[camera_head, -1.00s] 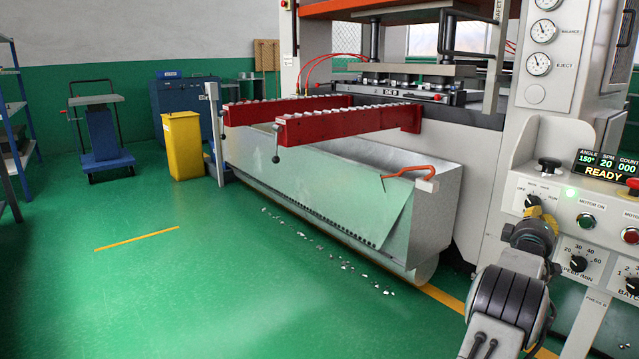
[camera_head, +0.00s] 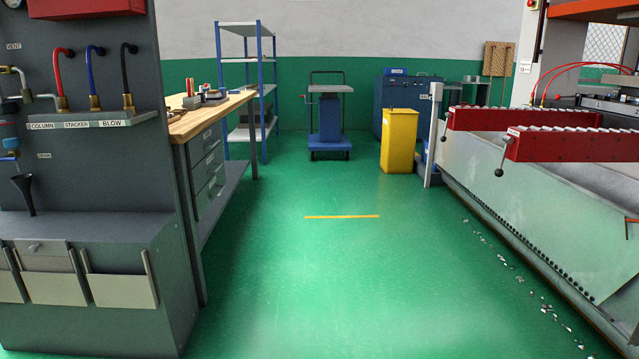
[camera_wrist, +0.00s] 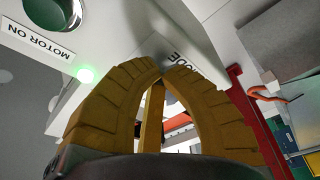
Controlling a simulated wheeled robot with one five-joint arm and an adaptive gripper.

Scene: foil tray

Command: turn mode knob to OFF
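The mode knob itself does not show now; it is out of the head view, and the fingertips cover its place in the wrist view. In the wrist view my gripper (camera_wrist: 164,70) has its two ribbed yellow fingers bowed, with their tips together close to the pale control panel. The upside-down MODE label (camera_wrist: 186,66) lies beside the tips. I cannot see whether any part of the knob is between them. The lit green lamp (camera_wrist: 85,75) and the MOTOR ON label (camera_wrist: 36,37) are to the left. My gripper is not in the head view.
The head view shows a grey cabinet (camera_head: 100,260) with hose fittings at left and a wooden-topped workbench (camera_head: 205,120). A yellow bin (camera_head: 399,140) stands near the press's metal trough (camera_head: 520,195). Green floor between them is open, with scrap bits along the trough.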

